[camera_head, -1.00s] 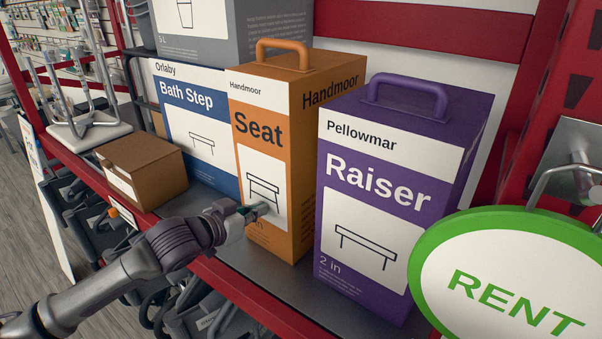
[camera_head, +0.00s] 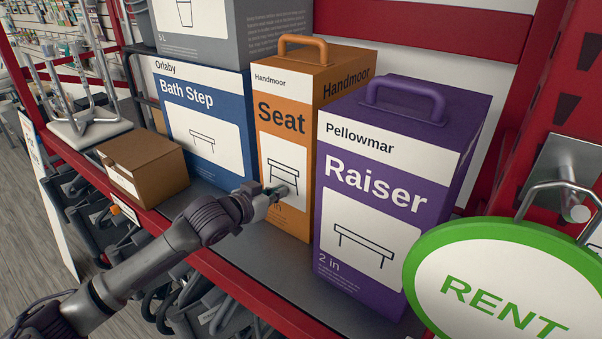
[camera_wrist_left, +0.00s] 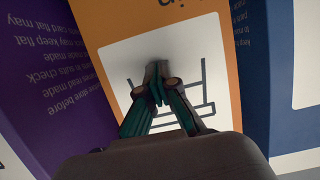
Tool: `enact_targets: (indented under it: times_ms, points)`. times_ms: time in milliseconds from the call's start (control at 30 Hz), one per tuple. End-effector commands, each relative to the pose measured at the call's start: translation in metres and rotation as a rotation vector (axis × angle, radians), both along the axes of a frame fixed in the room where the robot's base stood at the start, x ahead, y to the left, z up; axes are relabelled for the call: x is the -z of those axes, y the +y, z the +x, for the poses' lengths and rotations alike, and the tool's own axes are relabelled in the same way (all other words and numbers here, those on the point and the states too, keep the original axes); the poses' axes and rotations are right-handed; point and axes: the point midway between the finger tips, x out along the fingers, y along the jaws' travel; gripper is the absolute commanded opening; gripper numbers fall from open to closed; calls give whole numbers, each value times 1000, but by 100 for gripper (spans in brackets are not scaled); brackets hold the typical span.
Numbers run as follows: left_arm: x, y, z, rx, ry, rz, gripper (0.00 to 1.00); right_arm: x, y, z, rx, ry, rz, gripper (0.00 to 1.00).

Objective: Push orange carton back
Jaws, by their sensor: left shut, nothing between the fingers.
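The orange Handmoor Seat carton (camera_head: 284,120) stands upright on the shelf between the blue Bath Step box and the purple Raiser box, its orange handle on top. My left gripper (camera_head: 284,189) is shut and empty, with its fingertips at the lower front face of the orange carton. In the left wrist view the shut fingertips (camera_wrist_left: 158,72) lie against or very near the white panel with the bench drawing on the orange carton (camera_wrist_left: 219,35). Whether they press on it is hard to tell. My right gripper is not in view.
The purple Raiser box (camera_head: 385,200) stands close at the right and the blue Bath Step box (camera_head: 205,130) at the left. A small brown box (camera_head: 143,168) sits near the shelf's front edge. A green-rimmed RENT sign (camera_head: 505,285) hangs at front right. Bare shelf (camera_head: 262,262) shows before the orange carton.

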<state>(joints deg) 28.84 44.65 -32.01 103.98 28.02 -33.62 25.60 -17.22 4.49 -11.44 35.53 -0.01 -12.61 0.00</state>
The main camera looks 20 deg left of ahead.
Motion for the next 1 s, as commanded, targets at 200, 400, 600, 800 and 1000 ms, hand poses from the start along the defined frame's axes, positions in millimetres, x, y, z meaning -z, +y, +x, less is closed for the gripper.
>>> enact_targets:
  times_ms: [200,400,600,800,1000]
  points:
    - [-2,-6,16,0,-3,-2,0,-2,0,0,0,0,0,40]
    - [-2,-10,29,0,-4,0,0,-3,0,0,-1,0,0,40]
    - [-1,-15,42,1,-3,-1,0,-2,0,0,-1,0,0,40]
    - [-1,-19,55,0,-3,-2,0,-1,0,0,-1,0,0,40]
    - [-1,-24,68,1,-4,-2,0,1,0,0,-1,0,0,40]
